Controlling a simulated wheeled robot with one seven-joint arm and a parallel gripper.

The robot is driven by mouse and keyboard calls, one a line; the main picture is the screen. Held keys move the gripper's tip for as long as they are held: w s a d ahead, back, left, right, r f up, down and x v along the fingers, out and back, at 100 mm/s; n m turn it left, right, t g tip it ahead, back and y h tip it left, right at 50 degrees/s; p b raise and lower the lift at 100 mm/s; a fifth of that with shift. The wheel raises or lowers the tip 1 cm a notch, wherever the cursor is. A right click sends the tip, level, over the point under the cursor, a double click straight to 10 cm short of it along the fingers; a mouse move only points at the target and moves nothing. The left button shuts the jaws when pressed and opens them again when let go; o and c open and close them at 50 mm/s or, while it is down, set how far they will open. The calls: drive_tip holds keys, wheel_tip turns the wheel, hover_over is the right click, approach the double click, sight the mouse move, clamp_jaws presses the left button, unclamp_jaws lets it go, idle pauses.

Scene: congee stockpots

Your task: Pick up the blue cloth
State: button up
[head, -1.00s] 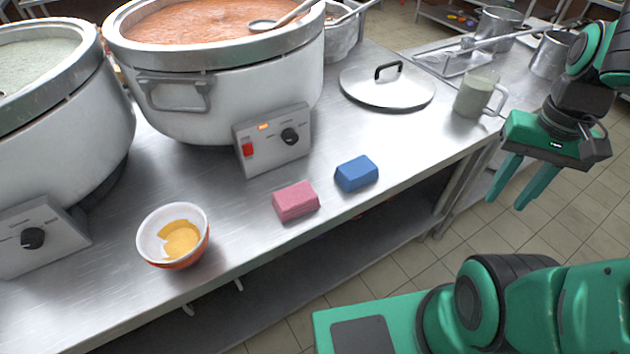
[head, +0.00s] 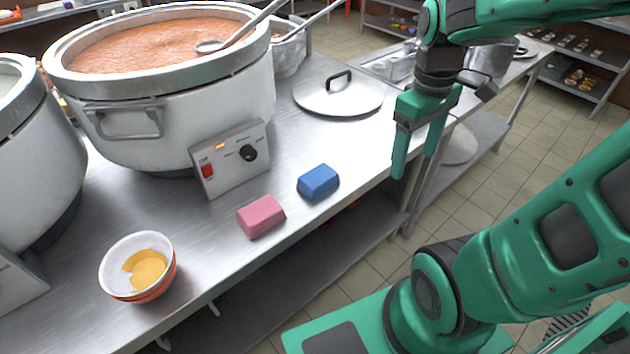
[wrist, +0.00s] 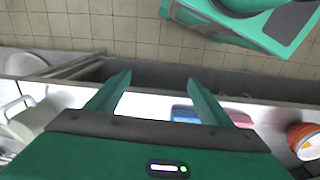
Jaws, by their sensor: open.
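The blue cloth (head: 318,183) is a small folded block lying on the steel counter near its front edge. It also shows in the wrist view (wrist: 184,114), partly hidden behind a finger of my gripper. My gripper (head: 413,165) is open and empty. In the head view it hangs with fingers down to the right of the blue cloth, apart from it and near the counter's front edge. Its two fingers also show in the wrist view (wrist: 158,80).
A pink block (head: 261,216) lies just left of the blue cloth. A bowl with yellow contents (head: 137,268) stands further left. A large stockpot (head: 165,85) with a control box (head: 232,157) stands behind. A pot lid (head: 338,97) lies behind the cloth on the counter (head: 222,262).

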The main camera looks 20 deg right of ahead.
drive_tip(key=w+a+f+n, duration=0.1)
drive_tip(key=w+a+n, duration=0.6)
drive_tip(key=w+n, duration=0.25)
drive_tip(key=n, duration=0.9)
hover_over(318, 175)
drive_tip(key=shift+y, duration=0.3)
wheel_tip(318, 175, down, 7)
drive_tip(key=shift+a+r, duration=0.1)
drive_tip(key=shift+a, duration=0.05)
drive_tip(key=shift+f, duration=3.25)
drive_tip(key=c, duration=1.2)
